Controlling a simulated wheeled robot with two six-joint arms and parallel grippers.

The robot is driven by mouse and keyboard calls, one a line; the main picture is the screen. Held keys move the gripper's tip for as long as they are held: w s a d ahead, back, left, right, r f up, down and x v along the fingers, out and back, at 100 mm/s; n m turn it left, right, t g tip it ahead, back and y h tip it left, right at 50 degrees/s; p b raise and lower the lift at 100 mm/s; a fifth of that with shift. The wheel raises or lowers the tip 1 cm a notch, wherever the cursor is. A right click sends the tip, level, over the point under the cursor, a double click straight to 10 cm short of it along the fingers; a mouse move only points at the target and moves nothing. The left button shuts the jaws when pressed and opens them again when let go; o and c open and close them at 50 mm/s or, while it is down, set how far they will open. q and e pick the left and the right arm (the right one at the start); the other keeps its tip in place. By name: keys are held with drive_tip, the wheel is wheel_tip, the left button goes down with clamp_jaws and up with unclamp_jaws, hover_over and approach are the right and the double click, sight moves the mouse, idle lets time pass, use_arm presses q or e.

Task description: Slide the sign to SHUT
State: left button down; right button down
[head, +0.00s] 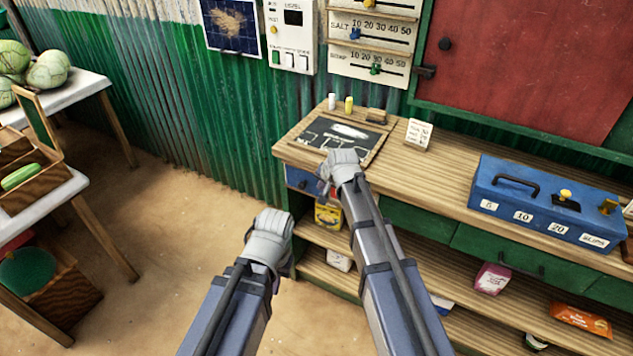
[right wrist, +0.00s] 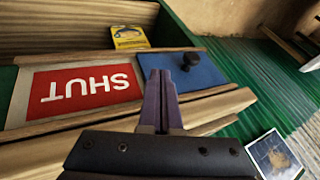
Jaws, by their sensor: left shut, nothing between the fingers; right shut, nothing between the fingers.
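The sign is on the counter's front edge. In the right wrist view it shows a red panel (right wrist: 85,92) with SHUT in white letters, upside down there, and a blue sliding plate (right wrist: 205,70) with a dark knob (right wrist: 191,60). The blue plate (head: 303,181) shows in the head view at the counter's left end; my right arm hides the red panel. My right gripper (head: 326,188) is shut and empty; its fingertips (right wrist: 158,76) appear between the lettering and the knob. I cannot tell whether they touch the plate. My left gripper (head: 270,242) is shut and empty above the floor.
The counter (head: 455,170) holds a chalkboard (head: 322,140), a small white card (head: 419,133) and a blue toolbox (head: 535,200). Shelves with packets lie below. A green corrugated wall (head: 200,115) stands behind. The floor left of the counter is clear up to the produce table (head: 70,95).

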drive_tip(key=p+v, duration=0.5)
drive_tip(key=v, duration=0.3)
drive_tip(key=shift+r+p, duration=0.2)
drive_tip(key=shift+p, duration=0.2)
drive_tip(key=shift+s+a, duration=0.1)
drive_tip(key=s+a+n+g+h+p, duration=0.1)
drive_tip(key=s+a+n+g, duration=0.1)
drive_tip(key=s, duration=1.1)
drive_tip(key=s+a+n+g+h+p, duration=0.1)
drive_tip(key=s+n+g, duration=0.3)
drive_tip(key=s, duration=0.9)
drive_tip(key=a+n+h, duration=0.1)
drive_tip(key=n, duration=0.2)
drive_tip(key=shift+a+f+n+g+p, duration=0.15)
drive_tip(key=shift+f+n+g+p, duration=0.15)
drive_tip(key=shift+f+g+p, duration=0.1)
drive_tip(key=shift+s, duration=0.1)
